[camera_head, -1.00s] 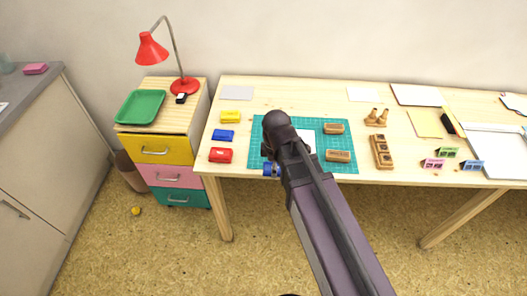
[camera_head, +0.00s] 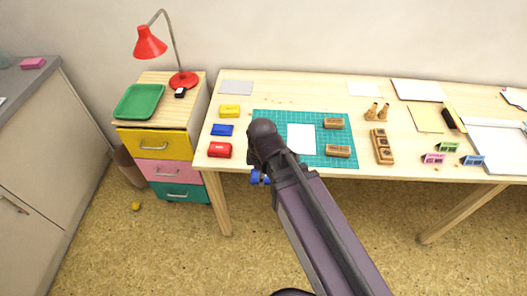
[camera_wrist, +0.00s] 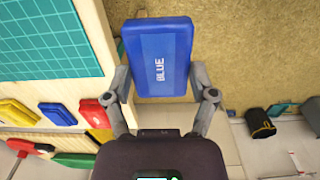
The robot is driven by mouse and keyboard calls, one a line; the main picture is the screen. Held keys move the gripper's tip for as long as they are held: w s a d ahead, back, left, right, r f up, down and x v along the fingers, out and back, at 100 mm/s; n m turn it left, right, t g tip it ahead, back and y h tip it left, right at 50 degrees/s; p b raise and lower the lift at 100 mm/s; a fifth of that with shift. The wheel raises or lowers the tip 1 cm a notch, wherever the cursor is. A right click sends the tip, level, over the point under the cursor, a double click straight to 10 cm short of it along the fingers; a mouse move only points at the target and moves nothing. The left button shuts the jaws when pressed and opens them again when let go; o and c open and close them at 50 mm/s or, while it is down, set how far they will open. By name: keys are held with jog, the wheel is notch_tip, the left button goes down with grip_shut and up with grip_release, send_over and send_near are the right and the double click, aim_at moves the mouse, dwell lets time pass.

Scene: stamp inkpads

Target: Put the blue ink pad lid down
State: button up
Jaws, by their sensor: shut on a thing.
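The blue ink pad lid (camera_wrist: 158,45), lettered BLUE, is between the fingers of my gripper (camera_wrist: 160,78) in the wrist view. My gripper is shut on its sides. In the head view only a small blue part of the lid (camera_head: 256,179) shows beside my gripper (camera_head: 262,170), by the table's front edge; my arm hides the rest. A blue ink pad (camera_head: 222,130) sits on the table to the left of the mat, between the yellow pad (camera_head: 229,111) and the red pad (camera_head: 220,150). It also shows in the wrist view (camera_wrist: 57,114).
A green cutting mat (camera_head: 345,127) bears a white sheet (camera_head: 301,139) and wooden stamps (camera_head: 338,151). A drawer cabinet (camera_head: 163,145) with a green tray (camera_head: 139,102) and red lamp (camera_head: 150,43) stands at left. Bare wood lies between the pads and the mat.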

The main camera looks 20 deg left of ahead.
jog(key=shift+s+a, duration=0.15)
jog(key=shift+s, duration=0.35)
jog(key=shift+w, duration=0.15)
jog(key=w+a, duration=0.1)
jog(key=w, duration=0.3)
jog(key=w+a+f+b, duration=0.1)
jog(key=w, duration=0.4)
jog(key=w+a, duration=0.1)
jog(key=w, duration=0.4)
jog(key=shift+a+f, duration=0.2)
jog(key=shift+a, duration=0.1)
jog(key=shift+w+a, duration=0.1)
jog(key=shift+w, duration=0.35)
jog(key=shift+w+f+b, duration=0.25)
jog(key=shift+f+b, duration=0.45)
jog(key=shift+b, duration=0.2)
jog(key=shift+f+b, duration=1.15)
jog(key=shift+f, duration=0.1)
